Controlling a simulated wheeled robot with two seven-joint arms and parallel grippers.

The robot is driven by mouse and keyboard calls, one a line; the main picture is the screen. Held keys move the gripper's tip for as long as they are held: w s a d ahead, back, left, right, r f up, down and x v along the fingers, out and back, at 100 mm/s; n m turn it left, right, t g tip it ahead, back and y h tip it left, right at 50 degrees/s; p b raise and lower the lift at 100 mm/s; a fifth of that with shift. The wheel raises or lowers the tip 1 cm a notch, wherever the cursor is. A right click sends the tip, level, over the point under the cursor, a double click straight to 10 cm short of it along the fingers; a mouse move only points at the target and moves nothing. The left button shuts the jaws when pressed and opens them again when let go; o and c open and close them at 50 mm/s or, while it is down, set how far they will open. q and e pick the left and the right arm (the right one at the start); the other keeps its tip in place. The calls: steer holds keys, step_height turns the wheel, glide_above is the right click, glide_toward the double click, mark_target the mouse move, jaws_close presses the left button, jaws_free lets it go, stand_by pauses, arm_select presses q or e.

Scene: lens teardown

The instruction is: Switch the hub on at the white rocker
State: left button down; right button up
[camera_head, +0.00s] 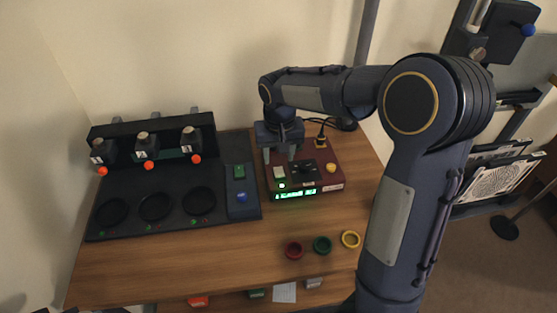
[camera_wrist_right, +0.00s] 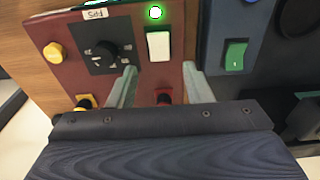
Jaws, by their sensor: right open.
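The hub (camera_head: 335,181) is a dark red box on the wooden table, with a green-lit display (camera_head: 296,194) on its front. Its white rocker (camera_head: 279,172) is on the top face at the left, beside a lit green lamp (camera_wrist_right: 155,12). My right gripper (camera_head: 279,158) points down over the hub, open and empty. In the right wrist view the white rocker (camera_wrist_right: 158,45) shows just ahead of the gap between the two fingertips (camera_wrist_right: 159,69). I cannot tell whether a finger touches the hub. My left gripper is not in view.
The hub also carries a black knob (camera_wrist_right: 105,54) and a yellow button (camera_wrist_right: 54,51). A dark blue panel with a green rocker (camera_wrist_right: 235,56) stands left of it. A black rack (camera_head: 150,215) is at the left.

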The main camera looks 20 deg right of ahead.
mark_target(279, 173)
steer(key=shift+s+r, duration=0.2)
steer(key=shift+r, duration=1.75)
steer(key=s+a+r+t+y+p, duration=0.1)
steer(key=s+r+t+y+p, duration=0.1)
steer(key=s, duration=1)
steer(key=s+a+r+n+t+y+p, duration=0.1)
steer(key=s+r+t+y+p, duration=0.1)
steer(key=s, duration=1)
steer(key=shift+s+a+r, duration=0.2)
steer(key=shift+a+r, duration=0.2)
steer(key=shift+r, duration=0.05)
steer(key=shift+o, duration=0.4)
